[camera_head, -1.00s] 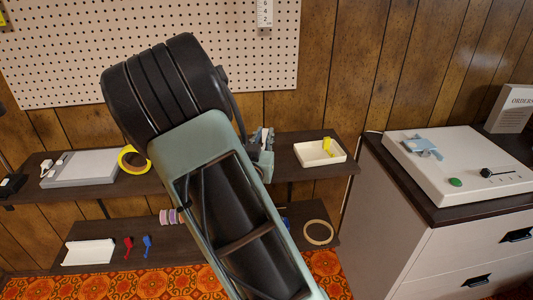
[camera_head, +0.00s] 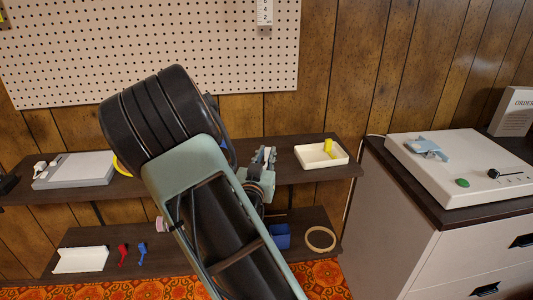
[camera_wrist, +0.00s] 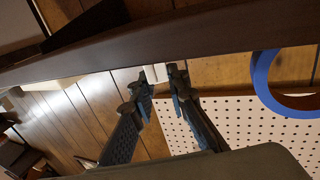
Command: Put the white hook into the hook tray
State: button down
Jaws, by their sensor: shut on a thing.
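My gripper (camera_head: 266,158) is just above the upper shelf, left of the tray, partly behind my own arm. In the wrist view my gripper (camera_wrist: 160,82) is shut on a small white piece (camera_wrist: 156,73), which I take to be the white hook. Only part of it shows between the fingertips. A shallow cream tray (camera_head: 325,164), which looks like the hook tray, stands on the right end of the upper shelf. My gripper is apart from the tray.
The upper shelf (camera_head: 296,170) also holds a grey flat box (camera_head: 75,170). On the lower shelf are a white holder (camera_head: 80,260), red and blue pieces, a blue box (camera_head: 280,237) and a tan ring (camera_head: 320,239). A cabinet (camera_head: 385,225) stands right. A pegboard (camera_head: 150,50) hangs behind.

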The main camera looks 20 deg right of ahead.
jog(key=shift+f+b, duration=0.4)
jog(key=shift+b, duration=0.1)
jog(key=c, duration=1.8)
grip_release()
jog(key=v, duration=0.7)
jog(key=shift+s, duration=0.25)
jog(key=shift+a, duration=0.15)
